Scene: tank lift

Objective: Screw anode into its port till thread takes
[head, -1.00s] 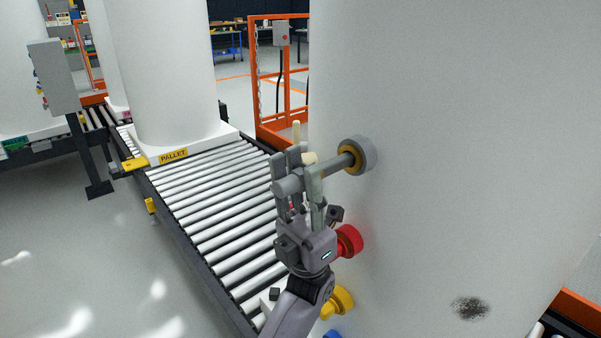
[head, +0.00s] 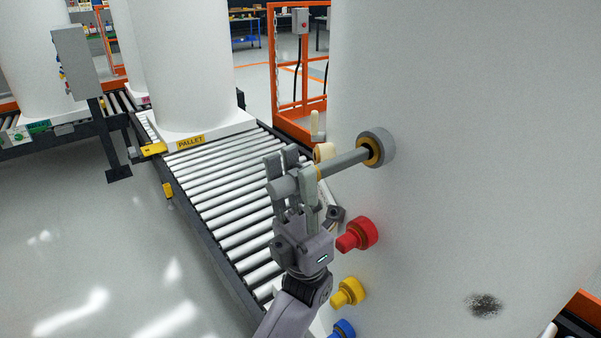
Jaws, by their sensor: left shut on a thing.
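The anode (head: 343,162) is a grey rod with a thicker round head at its left end. My left gripper (head: 295,178) is shut on it near the head, left of the tank. The rod points right and slightly up to its port (head: 378,146), a grey collar with a brass-coloured ring and dark hole on the white tank (head: 470,170). The rod's far end is at the hole. I cannot tell how deep it sits or whether the thread has caught. My right gripper is not in view.
Red (head: 359,234), yellow (head: 349,292) and blue (head: 342,329) fittings stick out of the tank below the port. A roller conveyor (head: 222,190) runs behind my left arm, with another tank on a pallet (head: 191,142). Open floor lies at left.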

